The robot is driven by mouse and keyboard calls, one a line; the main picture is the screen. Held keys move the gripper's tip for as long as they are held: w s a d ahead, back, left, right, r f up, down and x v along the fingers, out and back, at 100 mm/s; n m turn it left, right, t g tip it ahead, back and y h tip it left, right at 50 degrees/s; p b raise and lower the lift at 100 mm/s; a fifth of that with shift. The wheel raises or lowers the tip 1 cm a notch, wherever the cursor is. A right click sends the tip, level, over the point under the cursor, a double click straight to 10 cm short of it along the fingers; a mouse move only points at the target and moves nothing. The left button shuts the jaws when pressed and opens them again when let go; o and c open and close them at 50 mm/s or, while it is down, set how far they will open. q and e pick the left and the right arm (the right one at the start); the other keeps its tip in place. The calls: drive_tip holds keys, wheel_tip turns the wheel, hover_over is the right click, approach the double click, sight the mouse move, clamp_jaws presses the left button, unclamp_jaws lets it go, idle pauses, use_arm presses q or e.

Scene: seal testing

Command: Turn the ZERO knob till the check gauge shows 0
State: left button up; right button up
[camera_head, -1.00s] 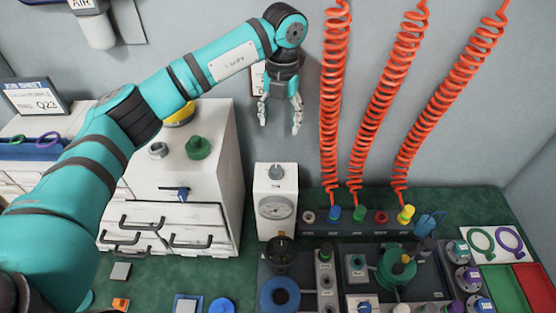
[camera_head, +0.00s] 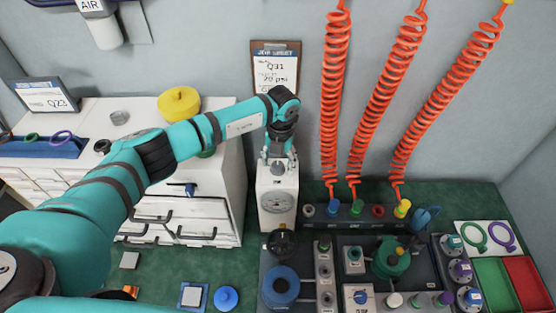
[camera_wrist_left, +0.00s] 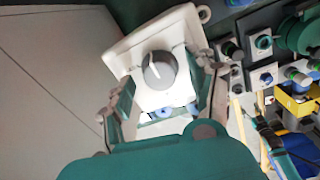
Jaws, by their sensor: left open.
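The check gauge (camera_head: 277,203) is a white box with a round dial on its front, standing at the back of the green bench. The dial's reading is too small to tell. The ZERO knob (camera_wrist_left: 159,70) is a grey round knob with a white mark on top of the box; the head view shows only a little of it, below my fingers. My left gripper (camera_head: 278,164) is above the box, pointing down. In the left wrist view its open fingers (camera_wrist_left: 160,95) stand on either side of the knob, apart from it. My right gripper is not in view.
Red coiled hoses (camera_head: 333,100) hang to the right, down to a row of coloured fittings (camera_head: 356,209). A test panel with a black knob (camera_head: 281,242) lies in front of the gauge. A white drawer cabinet (camera_head: 225,200) stands close on the left.

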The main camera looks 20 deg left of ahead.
use_arm(q)
drive_tip(key=shift+f, duration=0.3)
drive_tip(key=c, duration=1.2)
drive_tip(key=shift+o, duration=0.2)
drive_tip(key=shift+f+m+b, duration=0.15)
drive_tip(key=shift+m+b, duration=1.25)
drive_tip(key=shift+b, duration=0.25)
drive_tip(key=shift+m+b, duration=1.35)
drive_tip(key=shift+m, duration=0.25)
drive_tip(key=shift+r, duration=0.2)
drive_tip(key=o, duration=1.2)
drive_tip(key=shift+c, duration=0.2)
